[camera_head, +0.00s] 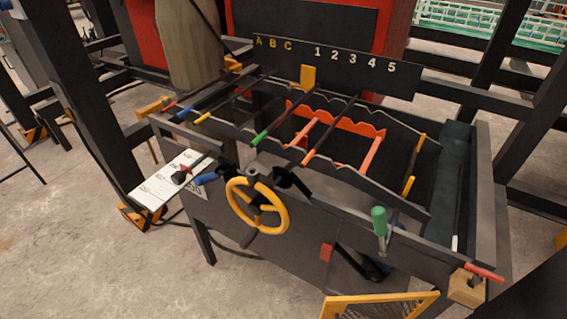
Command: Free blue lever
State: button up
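A blue lever handle (206,178) sticks out at the front left of the rebar machine (310,228), beside a white labelled panel (160,188). It lies nearly flat, just left of a yellow handwheel (257,205). Its inner end meets dark parts, and I cannot tell what holds it. A smaller blue tip (182,113) shows on a rod at the back left. More blue shows low under the machine, partly hidden by a dark part. I cannot make out my gripper in this view.
Rods with green (261,138), yellow and red ends lie across the frame by an orange notched rack (338,118). A green-handled crank (380,222) stands at the front right. A yellow mesh guard (385,306) is at the bottom. Dark posts flank the machine; concrete floor is clear at lower left.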

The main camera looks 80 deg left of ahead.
aim_at(200, 181)
jog(key=u, duration=2.2)
jog(key=i, duration=0.05)
